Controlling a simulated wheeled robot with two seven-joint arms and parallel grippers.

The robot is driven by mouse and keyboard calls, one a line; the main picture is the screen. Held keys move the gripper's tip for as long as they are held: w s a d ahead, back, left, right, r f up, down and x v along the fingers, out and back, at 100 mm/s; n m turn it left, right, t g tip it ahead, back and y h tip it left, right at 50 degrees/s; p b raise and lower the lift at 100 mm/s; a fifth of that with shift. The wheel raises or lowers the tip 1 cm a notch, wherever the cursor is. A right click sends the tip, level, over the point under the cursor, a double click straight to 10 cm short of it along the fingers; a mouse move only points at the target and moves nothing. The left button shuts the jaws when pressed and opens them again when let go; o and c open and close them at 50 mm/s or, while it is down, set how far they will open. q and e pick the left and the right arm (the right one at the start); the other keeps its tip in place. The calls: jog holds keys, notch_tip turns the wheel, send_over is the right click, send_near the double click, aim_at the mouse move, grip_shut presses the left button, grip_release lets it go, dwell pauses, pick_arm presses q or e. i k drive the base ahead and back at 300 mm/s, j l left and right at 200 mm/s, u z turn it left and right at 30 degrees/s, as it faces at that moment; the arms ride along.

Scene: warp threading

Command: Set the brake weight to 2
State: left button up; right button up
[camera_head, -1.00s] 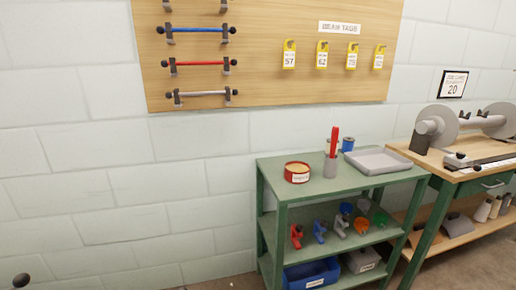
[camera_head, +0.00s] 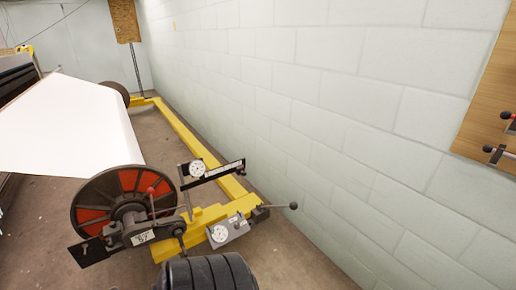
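A dark lever bar with a pale marked strip (camera_head: 224,171) stands beside the warp beam, with a round white dial (camera_head: 197,169) near its left end. A grey box with a second white dial (camera_head: 220,233) sits lower on the yellow frame, and a rod with a dark ball knob (camera_head: 293,206) reaches right from near it. I cannot tell which part is the brake weight, and the scale marks are too small to read. The warp beam's red and black flange (camera_head: 124,183) is at the left. Neither of my grippers is in view.
A white warp sheet (camera_head: 65,125) spreads at the left. The yellow floor rail (camera_head: 190,143) runs back along the pale wall. A dark ribbed thing (camera_head: 207,272) fills the bottom edge; I cannot tell what it is. Open floor (camera_head: 290,262) lies at the lower right.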

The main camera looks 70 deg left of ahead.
aim_at(240, 169)
jog(key=u, duration=2.35)
jog(key=i+u, duration=0.35)
jog(key=i+l+u, duration=0.2)
jog(key=i+u, duration=0.2)
jog(key=i, duration=0.15)
